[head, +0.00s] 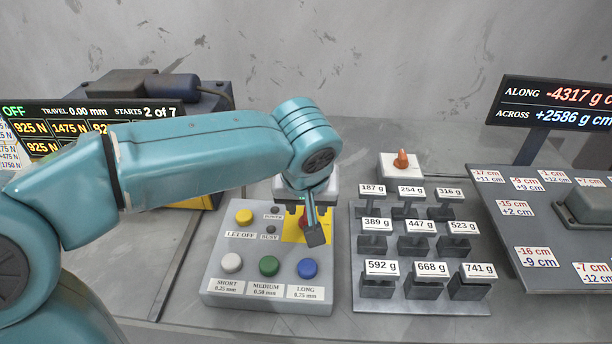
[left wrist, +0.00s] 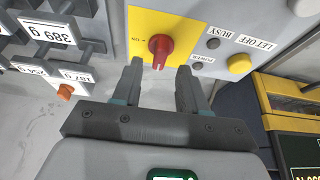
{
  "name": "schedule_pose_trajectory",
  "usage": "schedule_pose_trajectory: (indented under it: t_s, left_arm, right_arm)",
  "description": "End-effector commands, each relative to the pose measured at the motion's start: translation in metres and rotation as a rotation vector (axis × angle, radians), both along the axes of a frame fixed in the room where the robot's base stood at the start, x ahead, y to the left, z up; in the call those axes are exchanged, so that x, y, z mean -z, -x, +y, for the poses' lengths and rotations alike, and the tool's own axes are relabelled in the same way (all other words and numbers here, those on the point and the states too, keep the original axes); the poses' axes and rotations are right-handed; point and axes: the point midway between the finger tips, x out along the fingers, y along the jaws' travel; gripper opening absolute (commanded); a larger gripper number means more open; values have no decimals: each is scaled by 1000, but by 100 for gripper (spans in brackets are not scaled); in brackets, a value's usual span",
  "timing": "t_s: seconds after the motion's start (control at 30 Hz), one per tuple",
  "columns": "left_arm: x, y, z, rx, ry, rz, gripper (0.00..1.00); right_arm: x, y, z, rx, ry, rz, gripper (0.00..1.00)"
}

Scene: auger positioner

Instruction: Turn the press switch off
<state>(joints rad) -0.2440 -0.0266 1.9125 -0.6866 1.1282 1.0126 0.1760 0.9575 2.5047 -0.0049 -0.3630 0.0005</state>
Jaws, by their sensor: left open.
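The press switch is a red rotary knob (left wrist: 160,46) on a yellow plate (left wrist: 187,22), with a small "ON" mark beside it in the left wrist view. In the head view the knob (head: 303,221) is mostly hidden behind my left gripper (head: 314,222), and the yellow plate (head: 290,230) shows at its side. My left gripper (left wrist: 160,80) is open, with its two fingertips pointing at the knob, one toward each side of it. The fingers look empty; I cannot tell whether either touches the knob. My right gripper is not in view.
The control box (head: 212,281) also bears yellow (head: 244,216), white (head: 232,262), green (head: 269,265) and blue (head: 307,268) buttons. A rack of labelled weights (head: 400,300) stands close on its right. A display (head: 90,113) at left reads "OFF", travel 0.00 mm.

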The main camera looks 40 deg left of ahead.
Motion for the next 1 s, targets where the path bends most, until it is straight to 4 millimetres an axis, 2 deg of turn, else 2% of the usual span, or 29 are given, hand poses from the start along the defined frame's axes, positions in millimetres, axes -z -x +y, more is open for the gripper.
schedule_pose_trajectory:
  t_s: [0.03,0.2,0.43,0.63,1.0]
  left_arm:
    - [-18,4,-4,3,1,-6,43]
    - [-61,19,-13,3,2,-5,43]
    - [-105,35,-23,2,2,-1,43]
    - [-119,41,-26,0,1,0,43]
    - [-120,42,-27,-1,1,1,43]
  right_arm:
    - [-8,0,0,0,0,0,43]
    - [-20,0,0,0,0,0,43]
    - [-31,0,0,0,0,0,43]
    - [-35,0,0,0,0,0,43]
    - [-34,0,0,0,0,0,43]
